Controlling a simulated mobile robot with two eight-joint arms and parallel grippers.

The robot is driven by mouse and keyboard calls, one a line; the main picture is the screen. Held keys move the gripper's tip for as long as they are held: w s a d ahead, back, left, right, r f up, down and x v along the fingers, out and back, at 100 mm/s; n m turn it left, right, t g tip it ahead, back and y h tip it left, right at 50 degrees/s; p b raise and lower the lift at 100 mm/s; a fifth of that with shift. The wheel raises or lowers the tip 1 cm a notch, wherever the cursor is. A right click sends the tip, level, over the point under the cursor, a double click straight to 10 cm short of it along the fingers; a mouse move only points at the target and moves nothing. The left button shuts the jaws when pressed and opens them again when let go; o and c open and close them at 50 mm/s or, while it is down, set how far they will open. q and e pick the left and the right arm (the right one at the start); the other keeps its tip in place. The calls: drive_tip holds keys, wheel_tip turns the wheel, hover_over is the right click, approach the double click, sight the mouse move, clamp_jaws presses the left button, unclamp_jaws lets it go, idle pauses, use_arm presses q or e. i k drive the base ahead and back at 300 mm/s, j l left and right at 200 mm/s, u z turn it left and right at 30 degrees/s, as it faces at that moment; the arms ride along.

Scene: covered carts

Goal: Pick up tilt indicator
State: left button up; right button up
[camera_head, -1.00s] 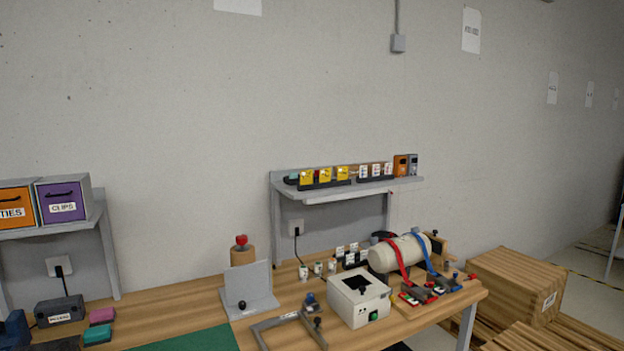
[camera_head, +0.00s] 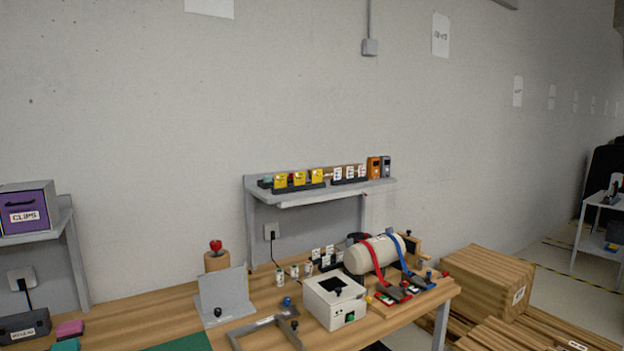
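Several small white labelled pieces (camera_head: 349,173) with reddish marks stand in a dark holder on the grey wall shelf (camera_head: 335,194). Several yellow labelled pieces (camera_head: 299,179) stand in another dark holder to their left. More small white labelled pieces (camera_head: 322,256) stand in a dark holder on the bench below. The lettering is too small to read, so I cannot tell which of these is the tilt indicator. Neither of my grippers is in view.
The wooden bench (camera_head: 180,302) holds a white box (camera_head: 334,302), a strapped cream cylinder (camera_head: 371,254), a grey angled plate (camera_head: 224,293) and a grey frame (camera_head: 247,328). An orange device (camera_head: 373,168) stands at the shelf's right end. Wooden crates (camera_head: 487,280) stand right of the bench.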

sight(317, 174)
drive_tip(key=i+l, duration=0.15)
drive_tip(key=i, duration=0.3)
drive_tip(key=i+l+u, duration=0.15)
drive_tip(key=i, duration=0.3)
drive_tip(key=i+l, duration=0.25)
drive_tip(key=i, duration=0.2)
drive_tip(key=j+u, duration=0.05)
